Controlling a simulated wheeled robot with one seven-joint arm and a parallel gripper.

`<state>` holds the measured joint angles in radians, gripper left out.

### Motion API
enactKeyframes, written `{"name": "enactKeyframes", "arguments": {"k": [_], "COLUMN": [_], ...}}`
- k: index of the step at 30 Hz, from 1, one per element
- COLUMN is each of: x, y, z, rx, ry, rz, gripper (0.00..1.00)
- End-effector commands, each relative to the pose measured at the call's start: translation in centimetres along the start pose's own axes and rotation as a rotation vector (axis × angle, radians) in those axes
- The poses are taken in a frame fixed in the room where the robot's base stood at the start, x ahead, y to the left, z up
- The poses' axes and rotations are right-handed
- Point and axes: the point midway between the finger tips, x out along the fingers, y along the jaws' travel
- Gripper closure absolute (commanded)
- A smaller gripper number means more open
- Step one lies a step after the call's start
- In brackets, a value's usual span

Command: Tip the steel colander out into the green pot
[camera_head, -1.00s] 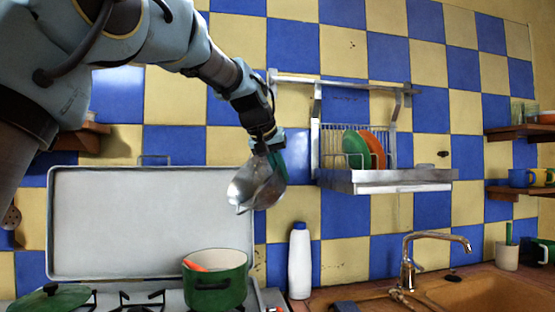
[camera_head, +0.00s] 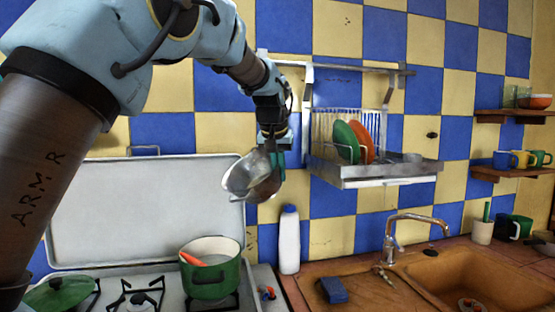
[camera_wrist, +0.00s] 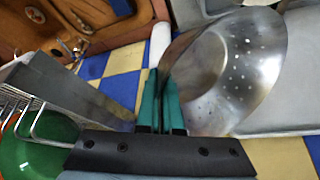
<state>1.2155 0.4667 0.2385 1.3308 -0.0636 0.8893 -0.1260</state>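The steel colander (camera_head: 250,178) hangs in the air at mid-picture, tilted on its side with its rim toward the left. In the wrist view the colander (camera_wrist: 245,75) shows its perforated wall, and I see no contents in it. My gripper (camera_head: 272,150) is shut on the colander's edge; its teal fingers (camera_wrist: 160,105) are close together there. The green pot (camera_head: 212,283) stands upright on the stove, below and left of the colander. An orange-red piece (camera_head: 190,258) shows at the pot's left rim; the pot's bottom is hidden.
A white bottle (camera_head: 289,242) stands right of the pot. A dish rack (camera_head: 375,172) with plates is on the wall right of my gripper. The raised stove lid (camera_head: 140,210) is behind the pot; a green lid (camera_head: 58,292) lies on the left. A blue sponge (camera_head: 332,290) lies by the sink (camera_head: 455,275).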

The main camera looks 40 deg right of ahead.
Motion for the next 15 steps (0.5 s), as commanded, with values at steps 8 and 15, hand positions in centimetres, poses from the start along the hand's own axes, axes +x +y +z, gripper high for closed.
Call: {"name": "enactKeyframes", "arguments": {"k": [8,15], "x": [0.5,2.4], "y": [0.3,0.8], "z": [-0.2,0.1], "rx": [0.030,0.067], "ry": [-0.073,-0.167], "rz": [-0.057,-0.132], "gripper": [1.00,1.00]}}
